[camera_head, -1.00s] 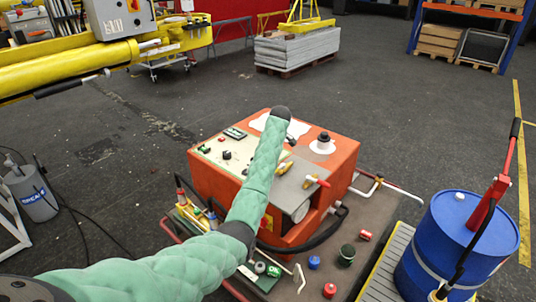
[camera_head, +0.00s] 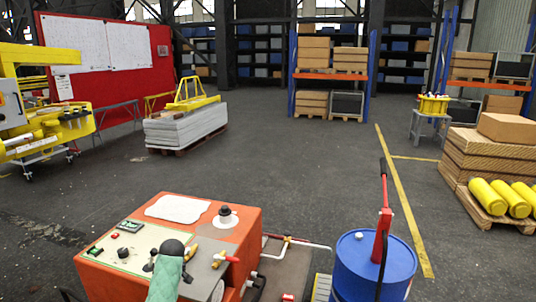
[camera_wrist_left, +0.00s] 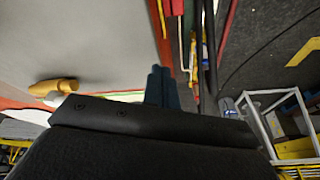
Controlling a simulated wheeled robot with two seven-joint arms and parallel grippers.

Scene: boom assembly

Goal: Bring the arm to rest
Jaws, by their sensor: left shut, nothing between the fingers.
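My left arm, in a green padded sleeve, rises from the bottom of the head view. Its dark end (camera_head: 172,248) is in front of the control panel on the orange machine (camera_head: 240,240). My left gripper (camera_wrist_left: 160,82) shows in the wrist view with its two dark fingers together and empty. A grey plate (camera_wrist_left: 80,40) and a yellow-orange handle (camera_wrist_left: 55,87) of the panel are to the left of the fingers there. Whether the fingers touch anything is not clear. My right gripper is in neither view.
The middle floor is open.

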